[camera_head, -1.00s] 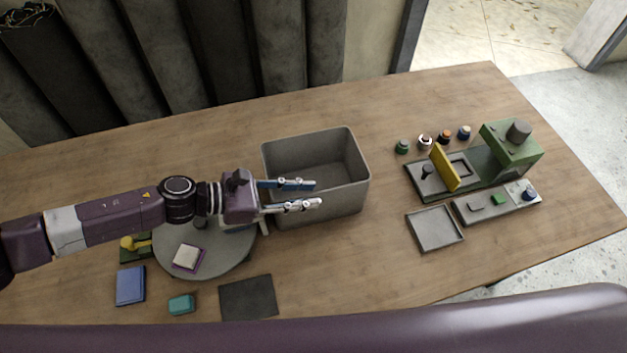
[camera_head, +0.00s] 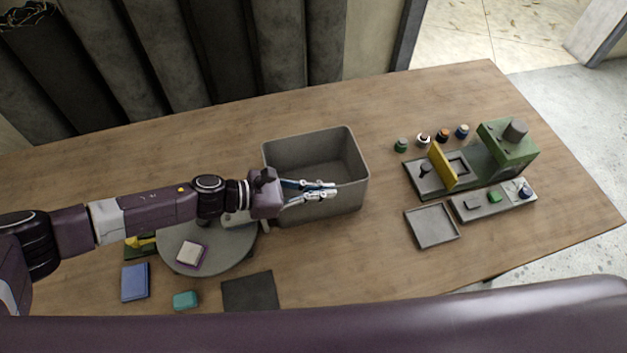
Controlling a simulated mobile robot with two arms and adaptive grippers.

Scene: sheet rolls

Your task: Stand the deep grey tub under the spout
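The deep grey tub (camera_head: 345,195) is a large open rectangular bin standing upright on the wooden table, just above the middle of the head view. Its visible inside is empty. My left gripper (camera_head: 336,189) reaches in from the left, and its fingers overlap the tub's near side and opening. The fingertips are close together with at most a narrow gap. I cannot tell whether they touch the tub's wall or hover over it. My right gripper is not in view. I cannot make out a spout for certain; a green machine (camera_head: 508,143) stands at the right.
A round grey turntable (camera_head: 225,255) with a small pale block lies under my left arm. A blue block (camera_head: 135,282), a teal block (camera_head: 185,300) and a dark mat (camera_head: 250,291) lie in front. A shallow tray (camera_head: 432,226) and several small jars flank the machine. Table behind the tub is clear.

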